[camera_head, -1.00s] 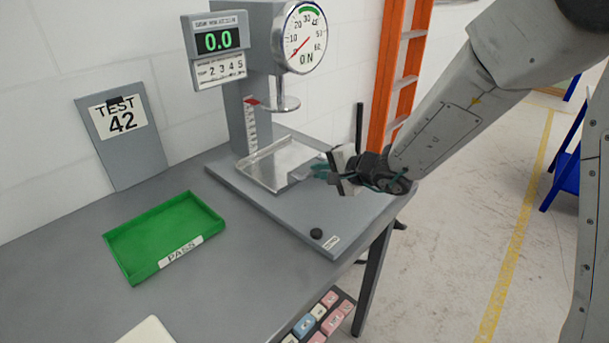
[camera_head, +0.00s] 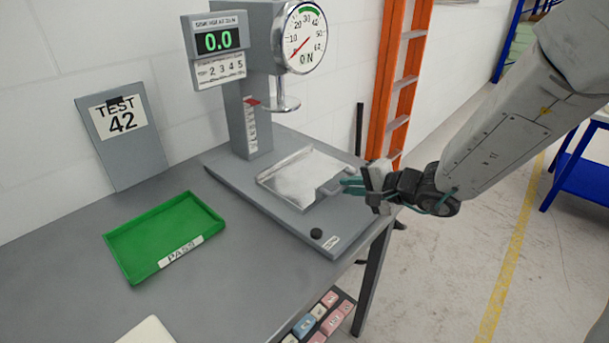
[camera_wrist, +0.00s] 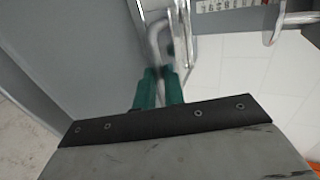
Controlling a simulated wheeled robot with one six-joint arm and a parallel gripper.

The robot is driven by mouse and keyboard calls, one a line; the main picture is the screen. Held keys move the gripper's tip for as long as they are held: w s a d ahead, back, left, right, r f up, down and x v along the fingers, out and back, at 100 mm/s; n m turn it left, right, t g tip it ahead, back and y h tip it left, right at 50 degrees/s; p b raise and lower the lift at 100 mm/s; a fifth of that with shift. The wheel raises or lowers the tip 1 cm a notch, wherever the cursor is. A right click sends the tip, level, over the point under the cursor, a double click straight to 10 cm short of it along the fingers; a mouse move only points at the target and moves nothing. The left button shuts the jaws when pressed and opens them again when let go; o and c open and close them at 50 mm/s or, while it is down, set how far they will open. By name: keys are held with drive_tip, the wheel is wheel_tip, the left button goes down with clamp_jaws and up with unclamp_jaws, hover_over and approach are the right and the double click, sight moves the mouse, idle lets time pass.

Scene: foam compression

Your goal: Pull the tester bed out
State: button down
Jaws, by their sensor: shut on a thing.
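The tester bed (camera_head: 290,180) is a shiny metal tray on the grey base of the tester. In the head view it sits forward of the column and clear of the round press plate (camera_head: 284,106). Its handle (camera_head: 333,186) is on the right side. My gripper (camera_head: 350,186) is shut on that handle. In the wrist view the green fingertips (camera_wrist: 160,85) close around the metal handle loop (camera_wrist: 158,40). The far part of the bed is mostly out of the wrist view.
The tester display (camera_head: 218,41) reads 0.0. A green PASS tray (camera_head: 130,262) lies on the grey table (camera_head: 60,270) at left. A TEST 42 board (camera_head: 124,145) leans on the wall. An orange ladder (camera_head: 403,75) stands behind. A black knob (camera_head: 316,233) is on the tester base.

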drive_tip(key=shift+s+d, duration=0.85)
drive_tip(key=shift+d, duration=0.25)
drive_tip(key=shift+s+d, duration=0.85)
drive_tip(key=shift+d, duration=0.3)
drive_tip(key=shift+s+d, duration=0.85)
drive_tip(key=shift+d, duration=0.25)
drive_tip(key=c, duration=1.9)
unclamp_jaws()
drive_tip(key=shift+s+d, duration=0.15)
drive_tip(key=shift+d, duration=0.05)
drive_tip(key=o, duration=0.6)
drive_tip(key=shift+a, duration=0.1)
